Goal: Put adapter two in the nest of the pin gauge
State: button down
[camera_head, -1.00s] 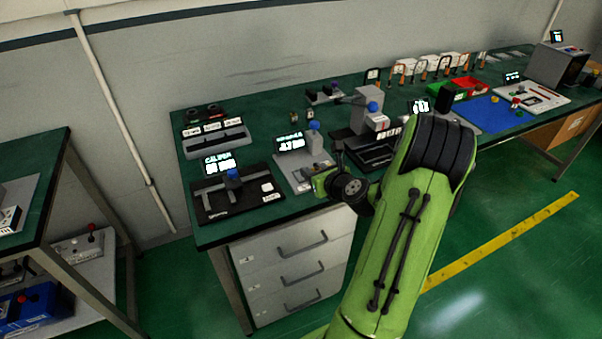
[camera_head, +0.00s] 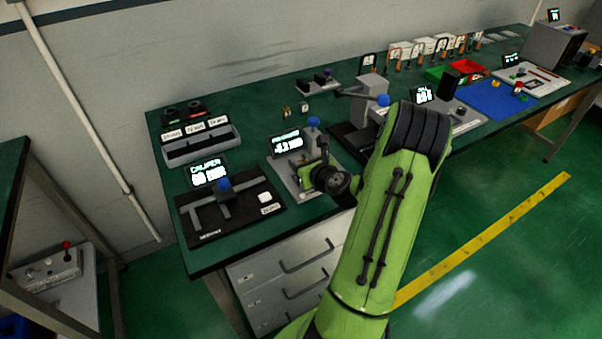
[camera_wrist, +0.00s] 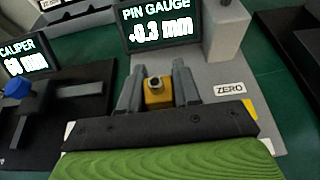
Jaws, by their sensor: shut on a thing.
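My gripper (camera_wrist: 157,88) is shut on a small brass-yellow adapter (camera_wrist: 157,93) with a round metal connector on top. It shows upright between the two grey fingers. The adapter is over or at the base in front of the display. Whether it touches the nest is hidden by my fingers and hand. In the head view my gripper (camera_head: 305,177) is low at the pin gauge (camera_head: 287,142), near its blue-knobbed post.
The caliper station (camera_head: 225,200) stands left of the pin gauge. A grey tray (camera_head: 200,146) is behind it. Two small brass pieces (camera_head: 295,109) stand on the bench behind the pin gauge.

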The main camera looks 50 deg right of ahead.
notch_tip(320, 180, down, 2)
jog(key=shift+f, duration=0.1)
jog(key=shift+f+b, duration=0.15)
jog(key=shift+b, duration=0.2)
jog(key=c, duration=0.8)
grip_release()
